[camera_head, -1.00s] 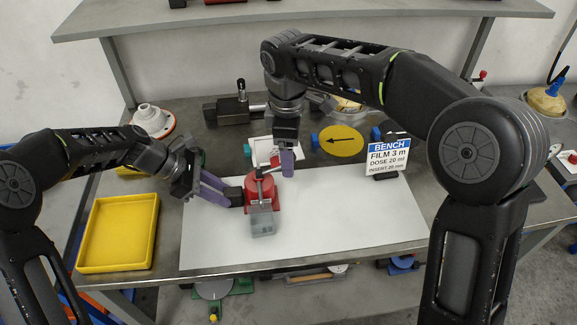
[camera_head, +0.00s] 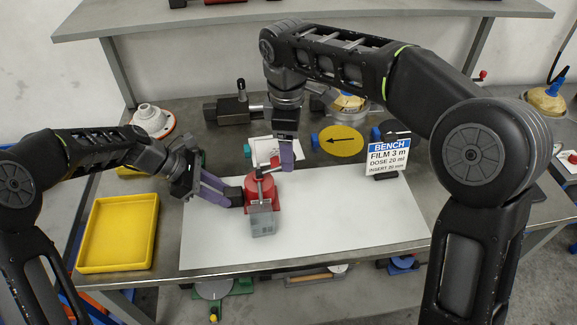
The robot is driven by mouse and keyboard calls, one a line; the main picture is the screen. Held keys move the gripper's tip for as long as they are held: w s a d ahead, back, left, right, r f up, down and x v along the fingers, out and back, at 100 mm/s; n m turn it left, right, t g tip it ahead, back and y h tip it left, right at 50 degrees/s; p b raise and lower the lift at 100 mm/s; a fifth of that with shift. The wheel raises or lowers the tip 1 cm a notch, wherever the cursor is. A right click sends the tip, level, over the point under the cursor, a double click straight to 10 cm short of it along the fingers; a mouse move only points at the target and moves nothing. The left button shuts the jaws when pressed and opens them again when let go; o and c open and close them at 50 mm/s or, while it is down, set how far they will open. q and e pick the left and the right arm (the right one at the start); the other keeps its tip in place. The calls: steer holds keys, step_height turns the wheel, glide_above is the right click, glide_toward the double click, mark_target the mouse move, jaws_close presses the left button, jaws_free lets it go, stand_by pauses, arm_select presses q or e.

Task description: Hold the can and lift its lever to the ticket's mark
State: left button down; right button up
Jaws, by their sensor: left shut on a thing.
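The red can (camera_head: 259,187) stands on the white sheet, with a dark block on its left side and a grey see-through cup (camera_head: 262,222) at its front. Its lever (camera_head: 268,171) runs from the can's top toward the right gripper. My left gripper (camera_head: 220,191), with purple fingers, is shut on the dark block at the can's left. My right gripper (camera_head: 287,158) is at the lever's far end; whether its fingers are shut is hidden. The ticket (camera_head: 387,159) stands at the right and reads BENCH, FILM 3 m, DOSE 20 ml, INSERT 26 mm.
A yellow tray (camera_head: 118,232) lies at the left. A yellow disc with an arrow (camera_head: 341,141) and a dark metal device (camera_head: 232,108) are behind the can. A white conical part (camera_head: 153,120) stands back left. The white sheet (camera_head: 350,225) is clear right of the can.

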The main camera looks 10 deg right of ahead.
steer(key=shift+s+a+r, duration=0.1)
steer(key=shift+r, duration=1.4)
arm_select(q)
steer(key=c, duration=1)
jaws_free()
steer(key=v, duration=1.2)
